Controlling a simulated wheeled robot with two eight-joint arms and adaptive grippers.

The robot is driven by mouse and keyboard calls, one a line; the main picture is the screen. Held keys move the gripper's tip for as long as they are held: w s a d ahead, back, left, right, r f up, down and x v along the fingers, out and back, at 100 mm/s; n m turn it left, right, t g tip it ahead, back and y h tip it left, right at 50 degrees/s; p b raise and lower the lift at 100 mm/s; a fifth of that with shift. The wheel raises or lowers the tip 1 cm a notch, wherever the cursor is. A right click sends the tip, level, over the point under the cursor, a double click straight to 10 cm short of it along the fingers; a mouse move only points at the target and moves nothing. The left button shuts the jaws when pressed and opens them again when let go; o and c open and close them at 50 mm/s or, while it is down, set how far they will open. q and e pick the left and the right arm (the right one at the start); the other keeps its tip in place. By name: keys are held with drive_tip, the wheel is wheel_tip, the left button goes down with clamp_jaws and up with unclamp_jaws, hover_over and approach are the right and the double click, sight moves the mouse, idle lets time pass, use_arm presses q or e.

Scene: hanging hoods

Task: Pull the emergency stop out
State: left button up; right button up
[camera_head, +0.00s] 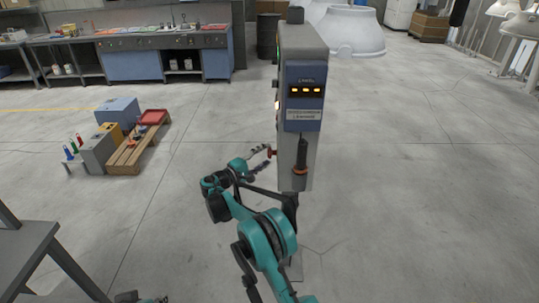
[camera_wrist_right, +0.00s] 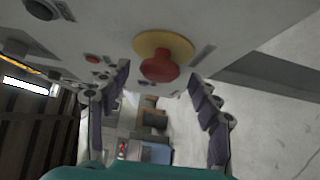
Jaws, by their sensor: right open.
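The emergency stop (camera_wrist_right: 160,67) is a red mushroom button on a yellow round base, fixed to the grey panel of a control pillar (camera_head: 301,165). In the head view the red button (camera_head: 270,151) shows small at the pillar's left side. My right gripper (camera_head: 264,161) is open beside that side of the pillar. In the right wrist view my right gripper (camera_wrist_right: 158,78) has one finger on each side of the button, with gaps between, and nothing is held. My left gripper does not show clearly; only a sliver of teal and dark parts is at the bottom edge.
Smaller controls, including a small red one (camera_wrist_right: 92,59), sit on the panel near the button. A dark handheld unit (camera_head: 301,155) hangs on the pillar's front. A low wooden bench (camera_head: 130,157) stands to the left. The floor around the pillar is mostly clear.

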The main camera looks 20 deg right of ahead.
drive_tip(key=shift+x, duration=1.5)
clamp_jaws()
drive_tip(key=shift+w+a, duration=0.15)
drive_tip(key=shift+a, duration=0.4)
unclamp_jaws()
drive_tip(key=shift+a, duration=0.15)
approach(269, 152)
drive_tip(key=shift+w+a+f, duration=0.3)
drive_tip(key=shift+a+f, duration=0.1)
drive_tip(key=shift+a, duration=0.2)
drive_tip(key=shift+w+a+f, duration=0.3)
drive_tip(key=shift+a+f, duration=0.1)
drive_tip(key=shift+a, duration=0.2)
